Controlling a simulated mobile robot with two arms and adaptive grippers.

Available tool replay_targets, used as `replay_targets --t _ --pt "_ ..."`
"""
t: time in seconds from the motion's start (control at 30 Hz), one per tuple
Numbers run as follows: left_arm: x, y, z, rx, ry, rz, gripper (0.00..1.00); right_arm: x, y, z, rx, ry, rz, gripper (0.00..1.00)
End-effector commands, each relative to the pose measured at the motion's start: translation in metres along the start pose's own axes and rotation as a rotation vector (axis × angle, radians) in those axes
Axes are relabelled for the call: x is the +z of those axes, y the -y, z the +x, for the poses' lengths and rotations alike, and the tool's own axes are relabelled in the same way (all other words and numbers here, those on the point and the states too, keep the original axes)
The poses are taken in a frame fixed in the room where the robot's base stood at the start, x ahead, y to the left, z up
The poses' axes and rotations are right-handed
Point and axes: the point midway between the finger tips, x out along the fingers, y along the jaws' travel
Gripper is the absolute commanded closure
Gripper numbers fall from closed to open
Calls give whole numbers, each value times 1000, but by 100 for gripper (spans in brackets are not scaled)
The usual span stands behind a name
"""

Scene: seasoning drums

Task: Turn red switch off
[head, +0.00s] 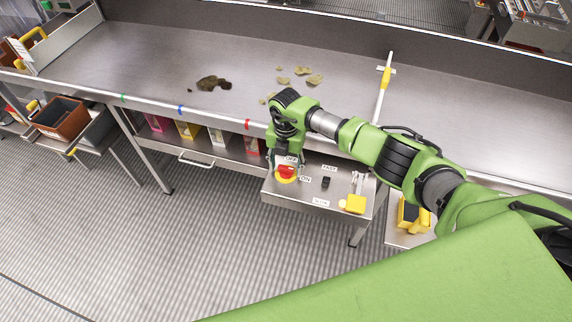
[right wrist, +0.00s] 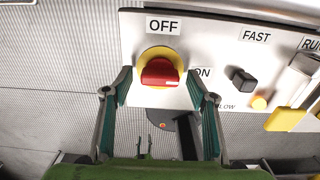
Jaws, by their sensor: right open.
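The red switch (head: 286,171) is a rotary knob on a yellow round base at the left of a metal control panel (head: 318,203). In the right wrist view the red switch (right wrist: 160,72) has an OFF label (right wrist: 164,26) above it and an ON label (right wrist: 202,73) to its right. Its red grip lies roughly crosswise, toward the ON side. My right gripper (head: 286,158) is open over the switch. In the right wrist view the fingers of my right gripper (right wrist: 158,84) stand left and right of the knob with gaps. My left gripper is out of view.
A black knob (head: 326,182) with FAST and SLOW labels and a yellow-ended lever (head: 355,203) sit right of the switch. The metal counter (head: 150,60) behind holds dark and pale seasoning piles. Coloured boxes (head: 188,130) stand beneath it. An orange bin (head: 62,118) is at left.

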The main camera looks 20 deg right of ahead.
Motion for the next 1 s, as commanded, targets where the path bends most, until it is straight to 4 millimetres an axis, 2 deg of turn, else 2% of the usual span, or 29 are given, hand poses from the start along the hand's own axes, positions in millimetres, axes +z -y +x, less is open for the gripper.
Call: replay_targets --t 0.07,0.1,0.23,0.67,1.0 --pt "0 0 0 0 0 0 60 0 0 0 0 0 0 47" --pt "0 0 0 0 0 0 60 0 0 0 0 0 0 52" --pt "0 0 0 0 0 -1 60 0 0 0 0 0 0 86" --pt "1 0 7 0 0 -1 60 1 0 1 0 1 -54 86" --pt "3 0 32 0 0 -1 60 1 0 3 1 3 -299 86"
